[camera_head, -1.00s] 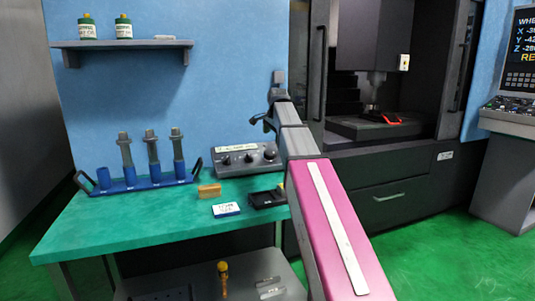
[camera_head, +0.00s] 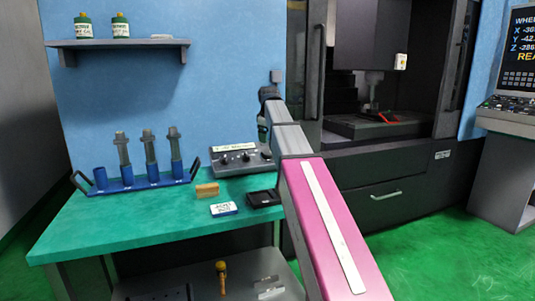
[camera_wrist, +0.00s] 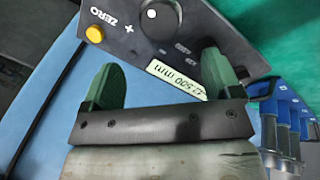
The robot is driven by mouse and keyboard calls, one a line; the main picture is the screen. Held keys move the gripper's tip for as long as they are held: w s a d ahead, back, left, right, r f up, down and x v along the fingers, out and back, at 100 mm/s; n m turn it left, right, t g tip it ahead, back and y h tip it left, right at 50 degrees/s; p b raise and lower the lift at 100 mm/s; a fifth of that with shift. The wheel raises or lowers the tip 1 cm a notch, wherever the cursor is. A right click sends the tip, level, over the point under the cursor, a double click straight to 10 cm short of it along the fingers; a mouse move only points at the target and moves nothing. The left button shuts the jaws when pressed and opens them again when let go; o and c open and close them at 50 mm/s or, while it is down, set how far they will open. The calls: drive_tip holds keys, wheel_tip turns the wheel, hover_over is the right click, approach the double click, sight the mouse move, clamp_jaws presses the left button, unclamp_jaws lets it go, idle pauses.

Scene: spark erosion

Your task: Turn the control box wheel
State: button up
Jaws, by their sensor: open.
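The grey control box (camera_head: 222,165) stands at the back of the green table, against the blue wall, with dark round knobs (camera_head: 245,157) on its front and a label strip on top. I cannot tell which dial is the wheel. My gripper (camera_wrist: 160,80) is open and empty, its two green fingers wide apart, near the box's label edge. In the head view it is behind the box's right end, mostly hidden by my arm.
A blue rack (camera_head: 138,180) with upright tool holders stands left of the box. A tan block (camera_head: 207,190), a small labelled card (camera_head: 224,208) and a black tray (camera_head: 264,198) lie in front. The wall shelf (camera_head: 118,43) is above. The machine (camera_head: 400,170) stands to the right.

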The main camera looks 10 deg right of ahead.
sight(267, 151)
drive_tip(key=w+f+n, duration=0.1)
drive_tip(key=f, duration=0.2)
drive_tip(key=w+f+n, duration=0.1)
drive_tip(key=f+n, duration=0.1)
drive_tip(key=f, duration=0.1)
drive_tip(key=w+f+n, duration=0.2)
drive_tip(key=f, duration=0.2)
drive_tip(key=shift+d, duration=0.2)
idle(0.3)
drive_tip(key=shift+s, duration=0.1)
drive_tip(key=c, duration=0.9)
